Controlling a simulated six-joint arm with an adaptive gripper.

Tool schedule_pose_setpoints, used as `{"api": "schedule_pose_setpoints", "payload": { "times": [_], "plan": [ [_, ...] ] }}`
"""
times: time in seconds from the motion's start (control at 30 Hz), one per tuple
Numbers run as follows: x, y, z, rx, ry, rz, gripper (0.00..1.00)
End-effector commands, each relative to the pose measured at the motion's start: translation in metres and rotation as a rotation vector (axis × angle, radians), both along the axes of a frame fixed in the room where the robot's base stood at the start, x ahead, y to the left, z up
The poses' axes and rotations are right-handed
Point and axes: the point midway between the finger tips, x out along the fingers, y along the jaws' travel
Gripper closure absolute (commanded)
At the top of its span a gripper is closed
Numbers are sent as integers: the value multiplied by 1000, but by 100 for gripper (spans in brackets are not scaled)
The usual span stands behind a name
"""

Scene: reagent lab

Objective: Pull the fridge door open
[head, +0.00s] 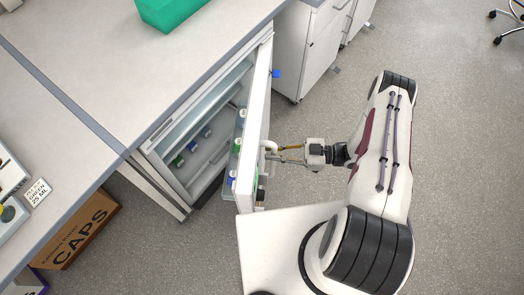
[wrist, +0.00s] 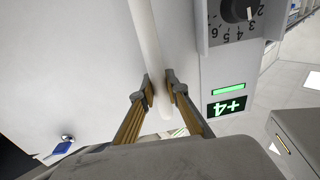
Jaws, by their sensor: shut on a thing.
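The fridge door (head: 256,110) stands well open in the head view, swung out from the fridge (head: 190,140) under the bench. Its white handle (wrist: 146,50) runs down the door front in the wrist view. My gripper (wrist: 160,90) is shut on the handle, with one finger on each side of it. In the head view my gripper (head: 283,153) reaches the door's outer face from the right. Bottles with blue and green caps sit in the door rack (head: 237,150) and inside the fridge. Part of the handle is hidden by my fingers.
A caps carton (head: 82,228) stands on the floor at lower left. A green box (head: 168,12) is on the bench.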

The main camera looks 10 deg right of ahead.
Motion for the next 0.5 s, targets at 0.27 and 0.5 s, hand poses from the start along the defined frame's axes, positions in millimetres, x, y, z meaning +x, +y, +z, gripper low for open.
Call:
{"api": "schedule_pose_setpoints", "payload": {
  "times": [0.27,0.5],
  "plan": [
    [-2,-43,0,0,-2,-3,100],
    [0,-79,0,0,-1,-3,100]
  ]
}}
